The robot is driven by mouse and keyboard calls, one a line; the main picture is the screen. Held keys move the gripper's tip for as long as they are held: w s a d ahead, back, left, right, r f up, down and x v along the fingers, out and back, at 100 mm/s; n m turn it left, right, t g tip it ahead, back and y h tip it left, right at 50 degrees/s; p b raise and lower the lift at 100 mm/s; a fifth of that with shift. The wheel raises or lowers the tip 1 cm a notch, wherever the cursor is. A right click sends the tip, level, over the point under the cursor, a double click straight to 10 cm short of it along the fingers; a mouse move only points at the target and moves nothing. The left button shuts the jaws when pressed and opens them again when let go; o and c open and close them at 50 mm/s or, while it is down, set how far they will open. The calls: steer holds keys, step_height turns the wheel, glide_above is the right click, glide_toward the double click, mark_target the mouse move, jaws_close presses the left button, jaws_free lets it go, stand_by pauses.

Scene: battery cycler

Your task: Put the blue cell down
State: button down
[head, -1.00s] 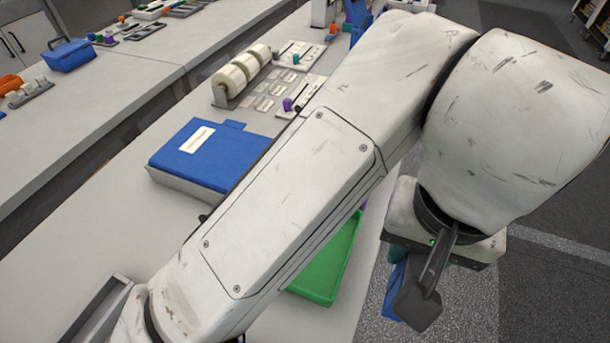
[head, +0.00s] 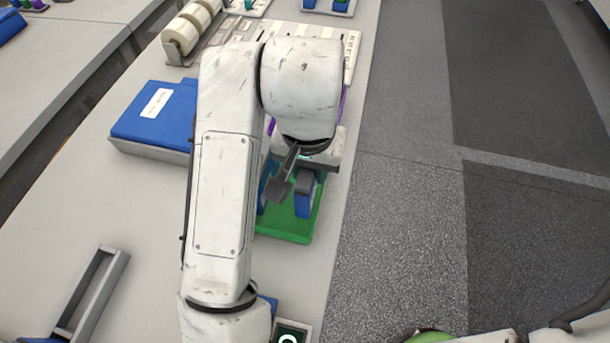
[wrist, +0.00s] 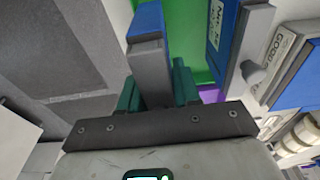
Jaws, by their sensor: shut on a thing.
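The blue cell (head: 304,203) has a grey end piece and hangs roughly upright below my gripper (head: 311,168). In the wrist view the cell (wrist: 147,20) runs away from between my teal fingers (wrist: 158,88), which are shut on its grey end. In the head view the cell overlaps the green tray (head: 290,229); I cannot tell whether its lower end touches the tray. A second blue cell (wrist: 223,38) with a white label and grey end stands beside it in the wrist view, on the tray's side. My arm hides part of the tray in the head view.
A blue-lidded box (head: 150,118) lies left of my arm. A holder with white rolls (head: 187,28) is behind it. A grey open frame (head: 92,290) lies at the front left. The table edge and bare floor are just right of the tray.

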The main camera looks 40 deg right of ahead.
steer(key=shift+w+f, duration=0.4)
steer(key=shift+f, duration=0.1)
steer(key=shift+w+f, duration=0.1)
steer(key=shift+f, duration=1.5)
steer(key=shift+f, duration=0.15)
steer(key=c, duration=0.8)
jaws_free()
steer(key=r, duration=0.4)
steer(key=a+r, duration=0.1)
steer(key=r, duration=0.3)
steer(key=s+r+p, duration=0.1)
steer(key=r, duration=0.3)
steer(key=shift+a+r, duration=0.1)
steer(key=shift+a, duration=0.05)
